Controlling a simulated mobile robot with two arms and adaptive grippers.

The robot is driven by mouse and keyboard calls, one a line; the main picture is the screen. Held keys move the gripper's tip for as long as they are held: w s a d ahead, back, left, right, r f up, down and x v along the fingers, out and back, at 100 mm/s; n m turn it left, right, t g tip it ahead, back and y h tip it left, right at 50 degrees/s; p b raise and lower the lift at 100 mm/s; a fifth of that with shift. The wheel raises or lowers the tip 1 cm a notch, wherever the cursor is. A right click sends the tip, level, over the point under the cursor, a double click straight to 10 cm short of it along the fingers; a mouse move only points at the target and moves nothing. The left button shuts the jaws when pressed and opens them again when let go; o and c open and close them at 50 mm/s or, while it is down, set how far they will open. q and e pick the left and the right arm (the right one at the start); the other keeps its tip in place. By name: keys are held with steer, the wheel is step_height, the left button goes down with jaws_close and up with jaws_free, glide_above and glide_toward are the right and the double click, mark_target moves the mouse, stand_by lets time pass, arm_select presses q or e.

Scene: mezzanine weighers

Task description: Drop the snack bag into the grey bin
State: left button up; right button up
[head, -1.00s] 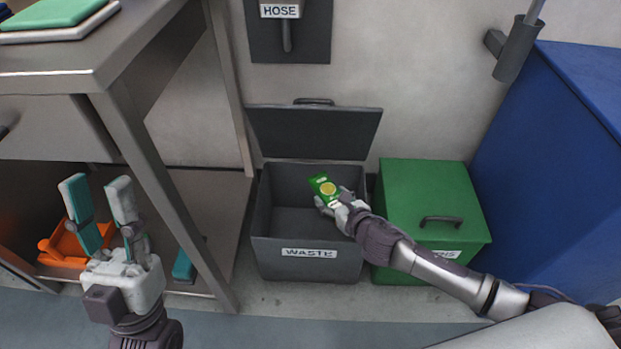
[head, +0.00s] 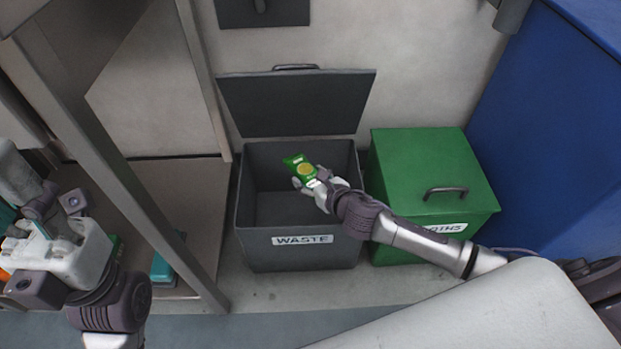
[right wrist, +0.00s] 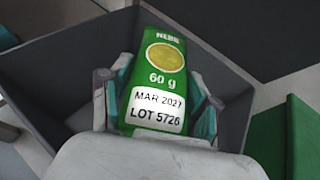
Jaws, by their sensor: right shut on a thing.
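The green snack bag (head: 300,168) is held by my right gripper (head: 315,184) over the open grey bin (head: 300,252), above its opening and nearer the right side. In the right wrist view the snack bag (right wrist: 158,85) sits between the two teal-padded fingers, its label facing the camera, with the dark bin (right wrist: 62,62) around and below it. The bin is labelled WASTE and its lid (head: 297,103) stands up at the back. My left gripper (head: 45,232) is at the lower left, foreshortened and partly covered; its opening is unclear.
A closed green bin (head: 425,165) stands close against the right of the grey bin. A tall blue container (head: 550,120) is at the far right. A metal table leg (head: 130,180) and lower shelf (head: 190,215) are on the left.

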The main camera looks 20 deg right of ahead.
steer(key=shift+f, duration=0.25)
steer(key=o, duration=1.2)
steer(key=v, duration=1.2)
steer(key=shift+f, duration=0.1)
